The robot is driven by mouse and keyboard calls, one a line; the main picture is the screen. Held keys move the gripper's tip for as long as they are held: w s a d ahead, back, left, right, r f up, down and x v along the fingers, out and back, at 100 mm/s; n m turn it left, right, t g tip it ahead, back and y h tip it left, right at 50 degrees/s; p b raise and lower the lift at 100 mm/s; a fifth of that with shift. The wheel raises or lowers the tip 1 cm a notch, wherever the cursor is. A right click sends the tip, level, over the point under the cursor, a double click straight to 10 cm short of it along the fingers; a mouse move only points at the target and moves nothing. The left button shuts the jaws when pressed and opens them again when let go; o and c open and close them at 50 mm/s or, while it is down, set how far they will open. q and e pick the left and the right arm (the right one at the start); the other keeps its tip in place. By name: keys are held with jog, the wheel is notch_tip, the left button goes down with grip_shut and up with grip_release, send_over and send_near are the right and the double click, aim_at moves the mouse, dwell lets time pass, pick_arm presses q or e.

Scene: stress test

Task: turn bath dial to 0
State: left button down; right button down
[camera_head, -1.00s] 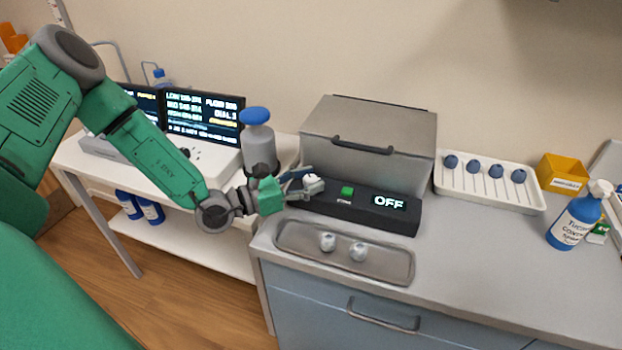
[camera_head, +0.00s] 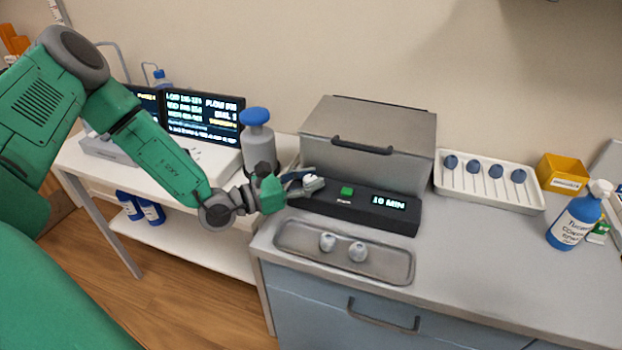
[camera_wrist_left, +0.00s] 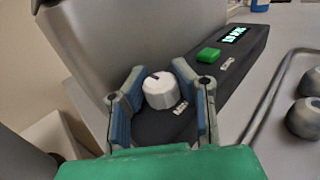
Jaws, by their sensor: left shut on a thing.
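The bath is a grey box with a lid (camera_head: 370,122) and a black front panel (camera_head: 385,219). Its display (camera_head: 388,203) reads "10 MIN", and a green button (camera_head: 347,191) sits left of it. The dial (camera_wrist_left: 160,92) is a light round knob with a dark mark near its top edge, at the panel's left end. My left gripper (camera_head: 307,184) reaches it from the left. In the left wrist view, the fingers (camera_wrist_left: 160,100) stand on both sides of the knob, shut on it. My right gripper is in neither view.
A metal tray (camera_head: 290,257) with two light knob-like pieces lies in front of the panel. A white rack (camera_head: 500,203) with several blue-topped pieces and a blue spray bottle (camera_head: 577,222) stand to the right. A grey bottle with a blue cap (camera_head: 259,150) stands behind my left gripper.

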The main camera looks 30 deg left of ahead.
pick_arm(q)
jog(key=shift+w+a+r, duration=0.1)
jog(key=shift+a, duration=0.05)
jog(key=shift+r, duration=0.1)
dwell(0.6)
jog(key=c, duration=1.5)
grip_release()
jog(key=shift+s+a, duration=0.15)
jog(key=shift+s, duration=0.05)
jog(key=v, duration=1.1)
jog(key=shift+s+a+f, duration=0.25)
jog(key=shift+s+f, duration=0.05)
